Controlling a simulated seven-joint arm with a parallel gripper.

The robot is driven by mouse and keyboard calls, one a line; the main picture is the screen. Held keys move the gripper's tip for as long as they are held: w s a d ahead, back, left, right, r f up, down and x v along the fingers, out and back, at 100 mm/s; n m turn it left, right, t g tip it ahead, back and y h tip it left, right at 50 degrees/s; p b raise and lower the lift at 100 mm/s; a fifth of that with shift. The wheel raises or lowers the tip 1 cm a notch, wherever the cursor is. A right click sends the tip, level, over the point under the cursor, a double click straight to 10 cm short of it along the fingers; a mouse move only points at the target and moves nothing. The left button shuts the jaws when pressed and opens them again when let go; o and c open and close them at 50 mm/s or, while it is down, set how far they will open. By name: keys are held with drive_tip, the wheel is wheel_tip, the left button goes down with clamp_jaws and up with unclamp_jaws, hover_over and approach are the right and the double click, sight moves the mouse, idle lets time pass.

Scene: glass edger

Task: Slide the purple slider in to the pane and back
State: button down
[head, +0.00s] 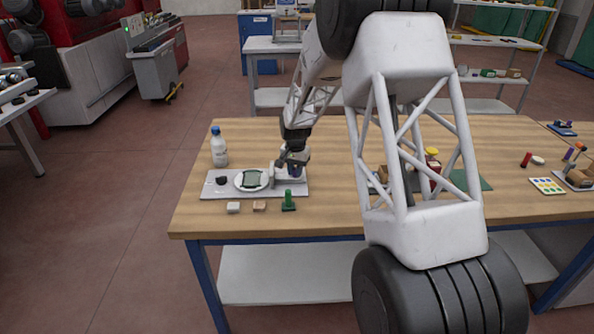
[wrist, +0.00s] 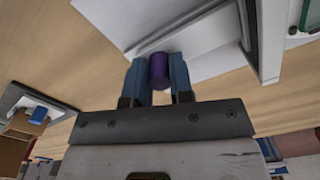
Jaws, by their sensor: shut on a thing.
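The purple slider shows in the wrist view as an upright-looking purple cylinder (wrist: 158,68). My gripper (wrist: 159,76) is shut on it, with one blue finger on each side. In the head view, my gripper (head: 292,166) is at the right end of the white base plate (head: 212,190), and the slider is mostly hidden by it. The pane (head: 251,179) is a green square on a white round disc in the middle of the base plate. The disc lies to the left of my gripper. The pane cannot be made out in the wrist view.
A white bottle with a blue cap (head: 219,150) stands behind the plate. A dark knob (head: 222,181) is at the plate's left. A white block (head: 233,207), a tan block (head: 259,206) and a green handled piece (head: 289,201) lie in front. The table's front left is clear.

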sight(284, 176)
drive_tip(key=shift+a, duration=2)
drive_tip(key=shift+r, duration=0.1)
drive_tip(key=c, duration=1)
unclamp_jaws()
drive_tip(key=shift+a, duration=0.1)
drive_tip(key=shift+r, duration=0.1)
wheel_tip(284, 176, up, 8)
drive_tip(key=shift+f, duration=0.25)
drive_tip(key=shift+s+r, duration=0.1)
